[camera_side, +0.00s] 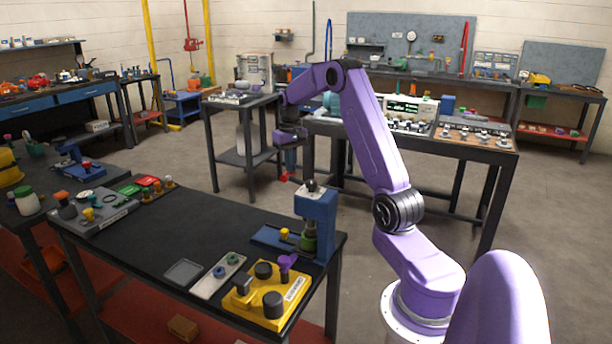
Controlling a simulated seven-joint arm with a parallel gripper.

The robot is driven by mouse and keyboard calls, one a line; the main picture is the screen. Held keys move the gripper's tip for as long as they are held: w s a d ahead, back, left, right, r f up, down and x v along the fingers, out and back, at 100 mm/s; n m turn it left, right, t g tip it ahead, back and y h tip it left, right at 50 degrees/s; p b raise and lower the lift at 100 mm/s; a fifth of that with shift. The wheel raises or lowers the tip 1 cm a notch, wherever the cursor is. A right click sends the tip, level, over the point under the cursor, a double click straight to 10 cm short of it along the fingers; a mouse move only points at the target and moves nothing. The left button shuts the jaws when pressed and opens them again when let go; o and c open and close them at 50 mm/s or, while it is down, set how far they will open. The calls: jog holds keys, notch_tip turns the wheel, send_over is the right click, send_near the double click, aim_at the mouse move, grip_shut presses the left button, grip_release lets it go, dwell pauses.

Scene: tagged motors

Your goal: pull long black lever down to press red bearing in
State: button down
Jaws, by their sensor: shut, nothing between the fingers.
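A blue press (318,212) stands at the right end of the black front table, with a dark knob (311,186) on top and a green cylinder (308,240) in it. A second, smaller blue press (72,160) stands on the left bench, with a small red part (87,166) at its base. I cannot tell whether this part is the red bearing. I cannot make out a long black lever clearly on either press. My gripper (289,166) hangs above and behind the right press, apart from it. It is shut and empty. A small red piece shows just below it.
A yellow block with black knobs (266,296), a light plate with small rings (220,274) and a grey tray (183,272) lie at the table's front. A grey box (97,212) with coloured parts is at its left. The table's middle (190,228) is clear.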

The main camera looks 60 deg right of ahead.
aim_at(289, 175)
jog(key=shift+f, duration=0.45)
jog(key=shift+w+f, duration=0.25)
jog(key=shift+f, duration=0.65)
dwell(0.3)
jog(key=shift+w+f, duration=0.15)
jog(key=shift+f, duration=0.55)
jog(key=shift+f, duration=0.9)
